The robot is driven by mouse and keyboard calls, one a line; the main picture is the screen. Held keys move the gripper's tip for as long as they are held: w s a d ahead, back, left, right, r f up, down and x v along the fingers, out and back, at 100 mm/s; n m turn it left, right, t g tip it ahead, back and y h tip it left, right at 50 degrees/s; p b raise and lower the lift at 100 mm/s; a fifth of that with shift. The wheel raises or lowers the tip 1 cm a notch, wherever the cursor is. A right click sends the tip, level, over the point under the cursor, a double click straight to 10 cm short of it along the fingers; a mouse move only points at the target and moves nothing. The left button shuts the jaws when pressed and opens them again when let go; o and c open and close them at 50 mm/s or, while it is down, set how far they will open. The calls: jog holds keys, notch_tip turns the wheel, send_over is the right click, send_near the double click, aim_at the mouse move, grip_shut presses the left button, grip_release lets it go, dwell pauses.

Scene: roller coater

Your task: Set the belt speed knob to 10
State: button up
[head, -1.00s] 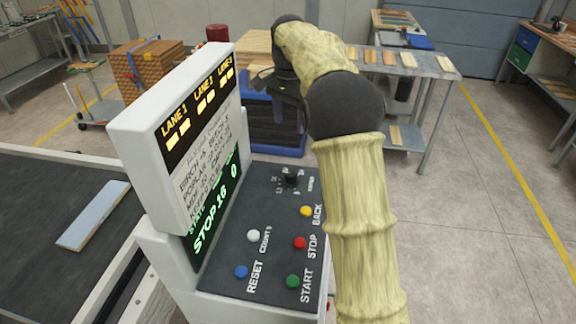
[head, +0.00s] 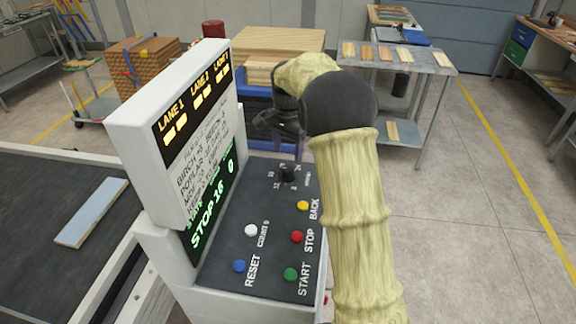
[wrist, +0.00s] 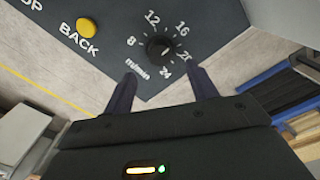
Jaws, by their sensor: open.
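The black belt speed knob (head: 288,173) sits at the far end of the dark control panel. In the wrist view the knob (wrist: 160,47) is ringed by the marks 8, 12, 16, 20 and 24, with "m/min" beside it. I cannot clearly tell where its pointer sits. The display (head: 213,195) reads STOP, 16 and 0 in green. My gripper (wrist: 161,78) is open and empty; its two fingers point towards the knob, one at each side in the picture, apart from it. In the head view it hangs above the panel's far end.
The yellow BACK button (head: 303,206) is nearest the knob. The red STOP (head: 297,237), green START (head: 291,274), blue RESET (head: 239,266) and white COUNT 0 (head: 251,230) buttons are nearer me. The upright white display housing (head: 150,150) borders the panel's left side.

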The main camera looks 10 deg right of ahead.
aim_at(288, 168)
notch_tip(288, 168, down, 7)
jog(key=shift+r+p, duration=0.15)
jog(key=shift+p, duration=0.2)
jog(key=shift+c, duration=0.2)
jog(key=c, duration=1)
